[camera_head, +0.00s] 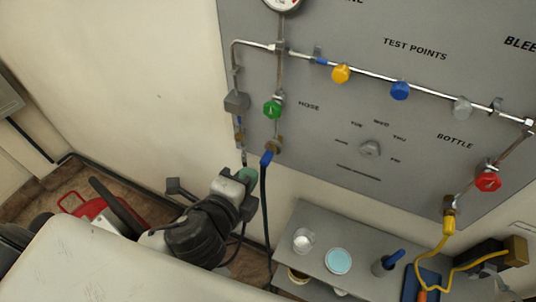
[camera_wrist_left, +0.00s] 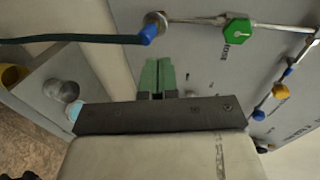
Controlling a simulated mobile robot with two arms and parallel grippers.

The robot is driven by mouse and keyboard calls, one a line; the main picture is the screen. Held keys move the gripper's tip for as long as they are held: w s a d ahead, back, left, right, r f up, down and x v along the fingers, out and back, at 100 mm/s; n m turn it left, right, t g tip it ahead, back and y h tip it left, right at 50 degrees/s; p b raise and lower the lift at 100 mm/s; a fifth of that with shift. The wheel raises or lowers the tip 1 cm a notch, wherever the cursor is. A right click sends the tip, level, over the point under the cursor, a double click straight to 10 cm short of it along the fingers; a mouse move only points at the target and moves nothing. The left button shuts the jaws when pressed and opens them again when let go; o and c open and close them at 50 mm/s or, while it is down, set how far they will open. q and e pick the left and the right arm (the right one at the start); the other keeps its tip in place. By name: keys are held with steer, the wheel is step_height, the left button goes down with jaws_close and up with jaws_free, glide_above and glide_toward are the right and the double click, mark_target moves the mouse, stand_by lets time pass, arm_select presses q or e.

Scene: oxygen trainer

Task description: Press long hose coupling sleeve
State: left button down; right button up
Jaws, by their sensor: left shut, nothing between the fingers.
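A dark green hose (camera_head: 264,205) hangs from a brass fitting (camera_head: 275,144) under the "HOSE" label. Its blue coupling sleeve (camera_head: 267,158) sits at the lower end of that fitting. The sleeve also shows at the top of the left wrist view (camera_wrist_left: 150,34), with the hose running off to the left. My left gripper (camera_head: 248,176) is just below and left of the sleeve in the head view. Its green fingers (camera_wrist_left: 158,75) are together, empty, and appear apart from the sleeve. My right gripper is not seen.
A green valve knob (camera_head: 272,108) is just above the fitting. A yellow hose (camera_head: 446,242) hangs at the bottle fitting on the right. A grey shelf (camera_head: 315,222) below the panel holds a jar (camera_head: 302,240), a light blue lid (camera_head: 338,261) and a blue-handled tool (camera_head: 393,258).

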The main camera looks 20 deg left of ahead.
mark_target(268, 153)
arm_select(q)
steer(key=x, duration=0.3)
steer(key=b+x, duration=0.1)
steer(key=x, duration=0.1)
steer(key=r+x, duration=0.1)
steer(key=x, duration=0.2)
steer(key=shift+w+d, duration=0.1)
steer(key=shift+w, duration=0.35)
steer(key=shift+w+d+f, duration=0.1)
steer(key=shift+w+f, duration=0.1)
steer(key=shift+w, duration=0.35)
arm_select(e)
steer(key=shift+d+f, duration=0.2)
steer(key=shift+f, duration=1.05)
arm_select(q)
steer(key=shift+w, duration=0.1)
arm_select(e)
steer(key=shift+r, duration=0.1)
